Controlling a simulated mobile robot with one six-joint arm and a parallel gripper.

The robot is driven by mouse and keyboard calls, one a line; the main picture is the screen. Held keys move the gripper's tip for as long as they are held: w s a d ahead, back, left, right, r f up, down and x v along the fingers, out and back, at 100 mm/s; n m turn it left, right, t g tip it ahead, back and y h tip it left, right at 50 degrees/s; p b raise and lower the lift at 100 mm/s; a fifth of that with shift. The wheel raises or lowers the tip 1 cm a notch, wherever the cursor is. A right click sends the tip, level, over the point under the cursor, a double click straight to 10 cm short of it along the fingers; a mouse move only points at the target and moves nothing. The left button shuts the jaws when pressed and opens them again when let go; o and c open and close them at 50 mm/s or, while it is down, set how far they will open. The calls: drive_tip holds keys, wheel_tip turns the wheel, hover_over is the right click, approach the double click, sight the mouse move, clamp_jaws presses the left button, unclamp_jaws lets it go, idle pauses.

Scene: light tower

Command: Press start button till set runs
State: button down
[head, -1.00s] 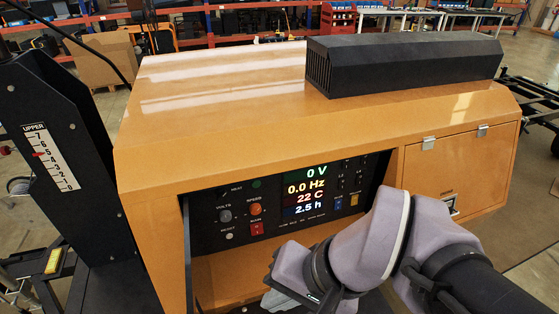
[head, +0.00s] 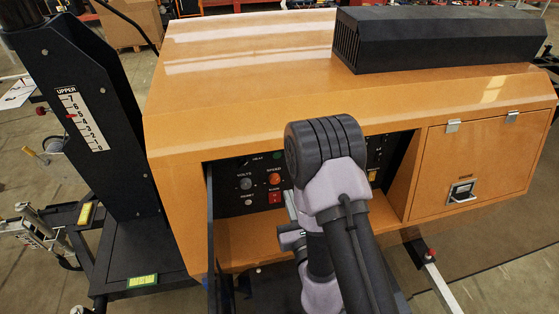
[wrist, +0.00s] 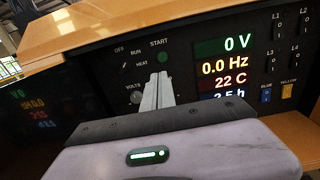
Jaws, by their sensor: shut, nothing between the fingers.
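The green START button (wrist: 162,57) sits at the top of the black control panel in the wrist view. It also shows in the head view (head: 277,155), just left of my arm. My gripper (wrist: 161,75) is shut and empty, its fingertips just below the button in the wrist picture. I cannot tell how much gap is left, but no contact is visible. The display (wrist: 224,67) reads 0 V, 0.0 Hz and 22 C; its lowest line is partly hidden by my gripper.
The panel is recessed in the orange housing (head: 225,110). The VOLTS knob (head: 246,184), orange SPEED knob (head: 274,180) and red MAIN switch (head: 274,197) lie below the button. A blue switch (wrist: 267,94) and a yellow one (wrist: 288,91) are at right. The black mast (head: 85,110) stands left.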

sight(277, 156)
drive_tip(key=shift+d+f, duration=0.2)
drive_tip(key=shift+d, duration=0.05)
drive_tip(key=x, duration=1.4)
